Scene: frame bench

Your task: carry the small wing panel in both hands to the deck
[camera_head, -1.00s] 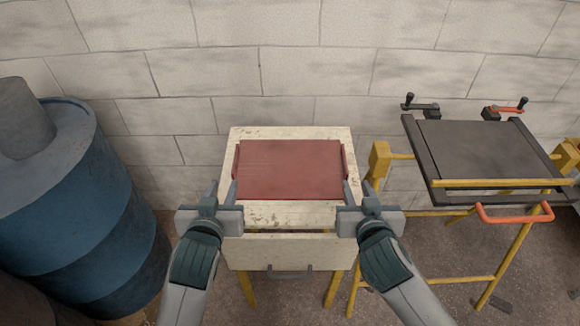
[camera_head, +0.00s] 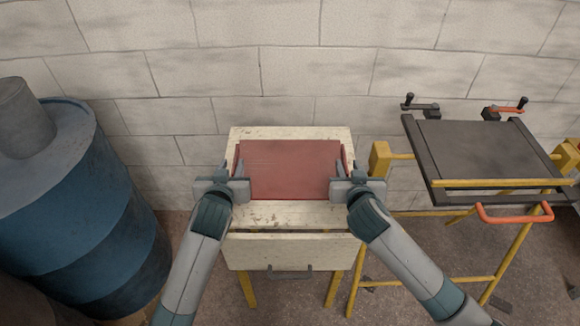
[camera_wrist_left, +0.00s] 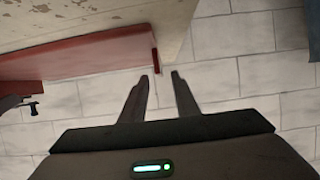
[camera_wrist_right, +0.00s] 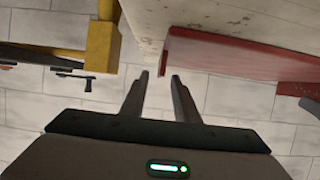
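The small wing panel (camera_head: 290,168) is a flat red plate lying on a worn cream bench (camera_head: 290,135), with a short upright red lip at each side. My left gripper (camera_head: 234,168) is at its left edge and my right gripper (camera_head: 350,168) at its right edge. Both are open. In the left wrist view the red lip (camera_wrist_left: 155,62) is just ahead of the gap between the fingertips (camera_wrist_left: 160,75). In the right wrist view the other lip (camera_wrist_right: 163,52) is likewise ahead of the fingertips (camera_wrist_right: 160,74). The likely deck (camera_head: 470,148) is a dark plate on a yellow stand at the right.
Clamps (camera_head: 425,110) stand at the deck's back edge, and a yellow bar (camera_head: 500,183) and orange handle (camera_head: 510,216) are at its front. A blue drum (camera_head: 75,220) is at the left. A block wall (camera_head: 300,60) closes the back. A gap separates bench and deck.

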